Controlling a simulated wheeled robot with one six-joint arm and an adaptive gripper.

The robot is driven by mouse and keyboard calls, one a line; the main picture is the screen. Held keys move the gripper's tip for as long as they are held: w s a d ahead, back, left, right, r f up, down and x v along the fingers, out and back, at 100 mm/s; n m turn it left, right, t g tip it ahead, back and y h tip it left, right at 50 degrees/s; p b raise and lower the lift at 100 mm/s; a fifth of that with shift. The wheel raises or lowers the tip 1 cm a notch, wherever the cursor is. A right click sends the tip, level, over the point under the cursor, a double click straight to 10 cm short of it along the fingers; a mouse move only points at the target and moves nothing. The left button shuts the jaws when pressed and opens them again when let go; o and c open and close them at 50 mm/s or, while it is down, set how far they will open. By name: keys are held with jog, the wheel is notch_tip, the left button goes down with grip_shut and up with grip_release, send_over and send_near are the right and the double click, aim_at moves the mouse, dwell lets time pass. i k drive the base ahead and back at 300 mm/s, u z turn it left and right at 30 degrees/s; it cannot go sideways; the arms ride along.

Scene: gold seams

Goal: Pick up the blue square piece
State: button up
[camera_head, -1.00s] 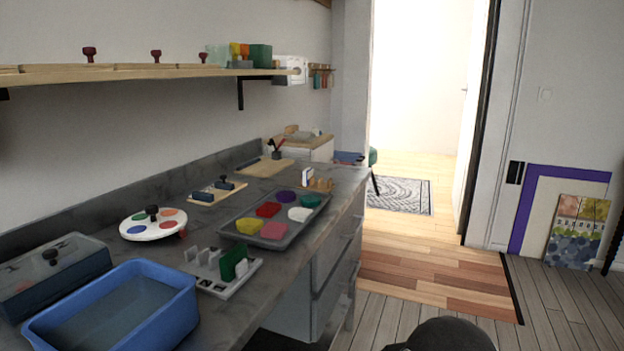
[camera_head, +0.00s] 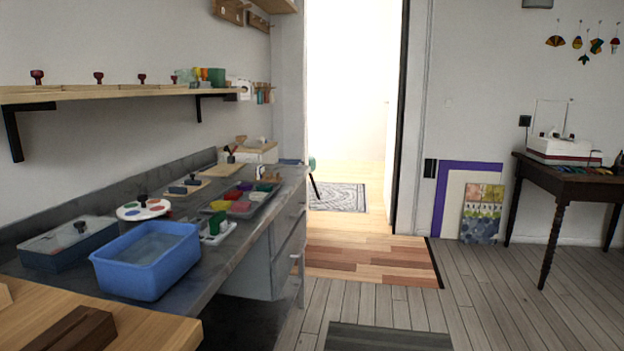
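I cannot make out a blue square piece for certain. A round white palette (camera_head: 128,215) on the grey worktop holds small coloured spots, one of them blue, too small to tell in shape. A grey tray (camera_head: 262,208) behind it to the right holds several coloured pieces: yellow, pink, red, green, purple and white. My gripper is not in view.
A blue basin (camera_head: 147,262) stands at the front of the grey worktop (camera_head: 212,268), beside a grey lidded box (camera_head: 65,246). A wooden table (camera_head: 150,330) fills the lower left. A dark side table (camera_head: 575,183) stands far right. The plank floor (camera_head: 400,290) between is largely open.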

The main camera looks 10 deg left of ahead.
aim_at(260, 169)
jog(key=z, duration=0.3)
jog(key=i, duration=2.05)
jog(key=u, duration=0.85)
